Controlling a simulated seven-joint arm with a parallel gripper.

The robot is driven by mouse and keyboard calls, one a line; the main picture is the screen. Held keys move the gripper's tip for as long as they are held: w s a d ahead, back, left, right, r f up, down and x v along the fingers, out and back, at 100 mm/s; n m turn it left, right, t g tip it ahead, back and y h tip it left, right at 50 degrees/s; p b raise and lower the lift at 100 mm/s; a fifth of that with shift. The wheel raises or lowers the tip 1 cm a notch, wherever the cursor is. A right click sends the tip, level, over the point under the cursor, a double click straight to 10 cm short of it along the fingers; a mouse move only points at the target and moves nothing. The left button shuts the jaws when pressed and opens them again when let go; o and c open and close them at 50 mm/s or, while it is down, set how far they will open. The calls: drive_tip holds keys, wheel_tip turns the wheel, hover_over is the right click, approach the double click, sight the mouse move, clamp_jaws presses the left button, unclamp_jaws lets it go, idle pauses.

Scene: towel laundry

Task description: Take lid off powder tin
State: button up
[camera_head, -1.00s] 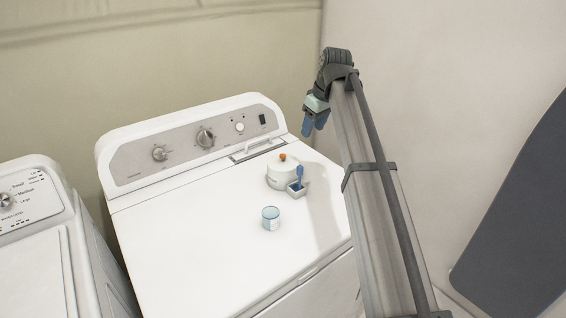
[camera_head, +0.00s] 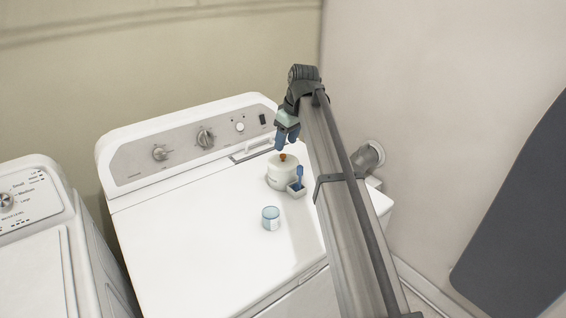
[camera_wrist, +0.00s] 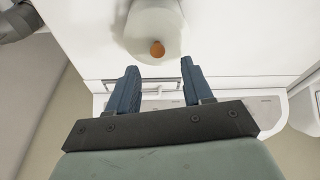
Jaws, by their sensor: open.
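The white powder tin (camera_head: 279,178) stands on top of the white machine, near its back right. Its lid carries an orange-brown knob (camera_head: 283,157). In the wrist view the tin (camera_wrist: 135,22) is at the top, with the knob (camera_wrist: 157,49) at its near edge. The lid sits on the tin. I see no contact with the knob.
A light blue cup (camera_head: 271,218) stands further forward. The machine's control panel (camera_head: 190,142) rises behind. The left of the machine top is clear.

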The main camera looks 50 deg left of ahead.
sight(283, 155)
drive_tip(key=shift+x, duration=2.7)
drive_tip(key=shift+w+d, duration=0.1)
drive_tip(key=shift+w, duration=0.1)
drive_tip(key=shift+c, duration=0.4)
clamp_jaws()
